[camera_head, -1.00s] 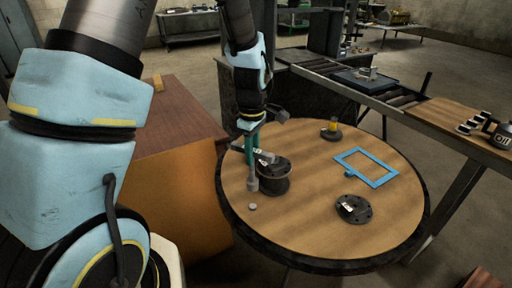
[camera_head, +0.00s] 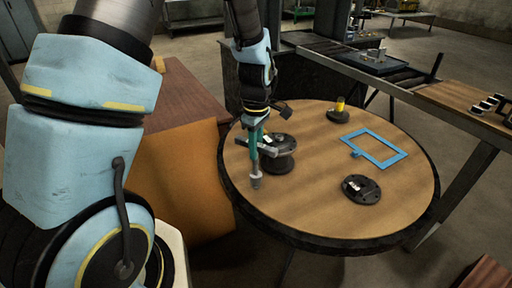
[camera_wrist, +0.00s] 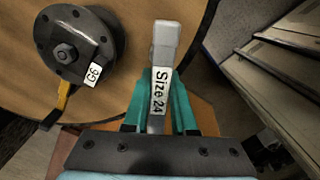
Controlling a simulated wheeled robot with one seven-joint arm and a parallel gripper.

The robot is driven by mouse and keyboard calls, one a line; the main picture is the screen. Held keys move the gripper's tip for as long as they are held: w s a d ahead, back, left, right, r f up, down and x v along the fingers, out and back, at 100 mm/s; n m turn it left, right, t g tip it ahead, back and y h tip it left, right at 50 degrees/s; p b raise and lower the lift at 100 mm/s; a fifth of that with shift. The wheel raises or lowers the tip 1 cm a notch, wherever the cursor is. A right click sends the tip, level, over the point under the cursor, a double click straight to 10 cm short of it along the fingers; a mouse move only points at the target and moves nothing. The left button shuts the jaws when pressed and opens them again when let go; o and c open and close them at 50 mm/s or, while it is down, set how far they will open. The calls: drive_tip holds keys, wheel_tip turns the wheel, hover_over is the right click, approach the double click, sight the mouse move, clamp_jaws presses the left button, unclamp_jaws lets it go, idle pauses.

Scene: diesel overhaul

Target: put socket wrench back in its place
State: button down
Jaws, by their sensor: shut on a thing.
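My gripper (camera_head: 258,138) is shut on the socket wrench (camera_head: 255,170), a grey metal tool with a crossbar at the gripper and a shaft pointing down. In the wrist view, the wrench (camera_wrist: 165,48) lies between my teal fingers (camera_wrist: 160,108) and carries a white label reading "Size 24". The wrench hangs over the near left part of the round table (camera_head: 315,215), beside a dark flanged spool (camera_head: 281,162). Whether its lower end touches the table is unclear. A blue rectangular frame (camera_head: 397,158) lies flat on the table, with nothing in it.
A dark flanged disc (camera_head: 361,189) lies at the table's right. A dark base with a yellow upright (camera_head: 338,112) stands at the back. A brown cabinet (camera_head: 180,170) is left of the table, and a roller conveyor (camera_head: 370,65) runs behind it. The table's near middle is clear.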

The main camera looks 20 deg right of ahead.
drive_tip(key=shift+f, duration=0.2)
idle(0.5)
drive_tip(key=shift+f+b, duration=0.7)
drive_tip(key=shift+f, duration=0.35)
drive_tip(key=shift+c, duration=0.4)
unclamp_jaws()
drive_tip(key=shift+r, duration=0.1)
wheel_tip(320, 180, up, 9)
drive_tip(key=p, duration=0.7)
drive_tip(key=shift+p, duration=0.3)
